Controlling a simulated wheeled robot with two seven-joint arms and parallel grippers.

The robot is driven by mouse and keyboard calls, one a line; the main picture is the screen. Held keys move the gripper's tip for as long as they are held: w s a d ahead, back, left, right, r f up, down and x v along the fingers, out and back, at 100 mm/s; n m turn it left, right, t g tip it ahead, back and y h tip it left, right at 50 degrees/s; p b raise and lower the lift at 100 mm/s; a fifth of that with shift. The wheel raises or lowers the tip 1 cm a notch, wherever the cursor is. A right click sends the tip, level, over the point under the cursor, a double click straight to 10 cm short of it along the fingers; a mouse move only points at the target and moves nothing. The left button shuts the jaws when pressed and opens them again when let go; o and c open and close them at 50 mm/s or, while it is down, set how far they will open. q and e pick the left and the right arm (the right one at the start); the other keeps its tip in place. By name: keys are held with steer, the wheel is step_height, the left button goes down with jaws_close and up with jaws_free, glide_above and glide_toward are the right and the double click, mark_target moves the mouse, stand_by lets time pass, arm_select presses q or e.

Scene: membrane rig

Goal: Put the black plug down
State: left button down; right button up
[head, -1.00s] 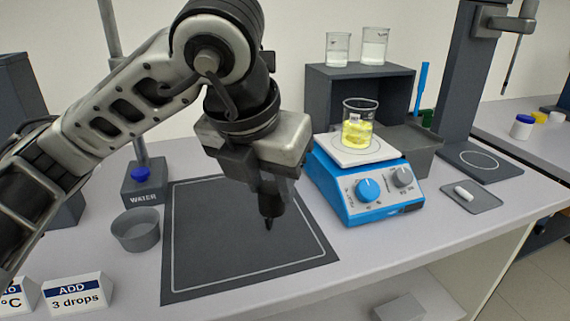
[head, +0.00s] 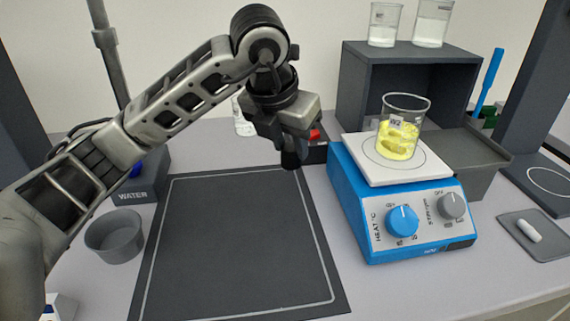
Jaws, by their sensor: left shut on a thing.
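My left gripper (head: 289,142) is in the upper middle of the head view, over the far right part of the dark mat (head: 240,235). It points down and is shut on the black plug (head: 291,160), whose dark end shows below the jaws. The plug is held upright or nearly so; I cannot tell its exact height above the surface. The rest of the plug is hidden by the jaws. My right gripper is not in view.
A dark box with a red part (head: 314,134) stands just behind my left gripper. The blue hotplate (head: 360,205) with a beaker of yellow liquid (head: 398,140) is to the right. A grey bowl (head: 114,240) stands left of the mat, which is otherwise clear.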

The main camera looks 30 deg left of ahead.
mark_target(285, 148)
arm_select(q)
steer(key=f, duration=0.1)
steer(key=w+a, duration=0.1)
steer(key=f, duration=0.1)
steer(key=shift+w+a+f, duration=0.25)
steer(key=shift+w+f, duration=0.05)
steer(key=f, duration=0.3)
steer(key=shift+w+a+p, duration=0.25)
steer(key=shift+a+p, duration=0.05)
steer(key=shift+p, duration=0.05)
steer(key=shift+f, duration=0.45)
steer(key=shift+f, duration=0.1)
steer(key=c, duration=1)
jaws_free()
steer(key=shift+c, duration=0.2)
